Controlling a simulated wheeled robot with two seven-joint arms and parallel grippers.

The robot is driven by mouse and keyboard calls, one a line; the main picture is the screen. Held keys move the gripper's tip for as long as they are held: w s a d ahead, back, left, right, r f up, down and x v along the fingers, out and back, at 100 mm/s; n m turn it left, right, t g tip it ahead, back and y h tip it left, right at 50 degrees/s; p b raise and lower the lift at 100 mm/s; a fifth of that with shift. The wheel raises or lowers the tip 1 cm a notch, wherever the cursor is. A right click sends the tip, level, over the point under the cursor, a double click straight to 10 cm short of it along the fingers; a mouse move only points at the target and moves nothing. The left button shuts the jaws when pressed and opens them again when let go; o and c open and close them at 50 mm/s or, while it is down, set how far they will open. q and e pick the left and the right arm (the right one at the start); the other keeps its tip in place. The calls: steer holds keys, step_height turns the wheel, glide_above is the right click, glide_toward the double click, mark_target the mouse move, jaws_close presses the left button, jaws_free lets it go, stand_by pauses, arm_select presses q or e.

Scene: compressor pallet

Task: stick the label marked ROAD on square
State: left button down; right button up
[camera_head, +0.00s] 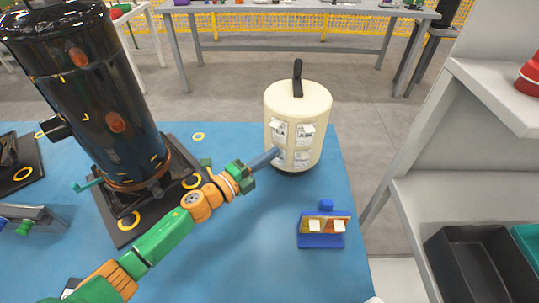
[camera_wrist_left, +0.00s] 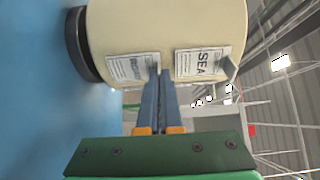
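A cream cylinder (camera_head: 318,103) with a black handle stands upright on the blue table and carries several white labels on its side. In the left wrist view, one label (camera_wrist_left: 200,62) shows large letters "SEA" and has an edge standing out. The lower label (camera_wrist_left: 127,67) has large print that I cannot read for sure, partly hidden by my fingertips. My left gripper (camera_wrist_left: 161,72) reaches the cylinder's side with its two blue fingers close together, seemingly pinching the outstanding edge of this lower label. It also shows in the head view (camera_head: 275,155). My right gripper is not in view.
A blue holder (camera_head: 321,240) with yellow and white pieces stands at the table's right. A large black tank (camera_head: 85,100) on a dark base stands left. A grey shelf (camera_head: 450,210) with a black bin (camera_head: 470,265) is at right. The blue table is clear around the holder.

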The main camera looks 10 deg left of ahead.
arm_select(q)
steer(key=shift+s, duration=0.1)
stand_by(0.4)
steer(key=shift+s+d+p+v, duration=0.1)
steer(key=shift+d+p+v, duration=0.1)
steer(key=shift+v, duration=0.75)
steer(key=shift+s+d+p+v, duration=0.15)
steer(key=shift+p+v, duration=0.05)
steer(key=shift+v, duration=0.75)
steer(key=shift+s+d+p+v, duration=0.1)
steer(key=shift+d+p+v, duration=0.1)
steer(key=shift+v, duration=0.75)
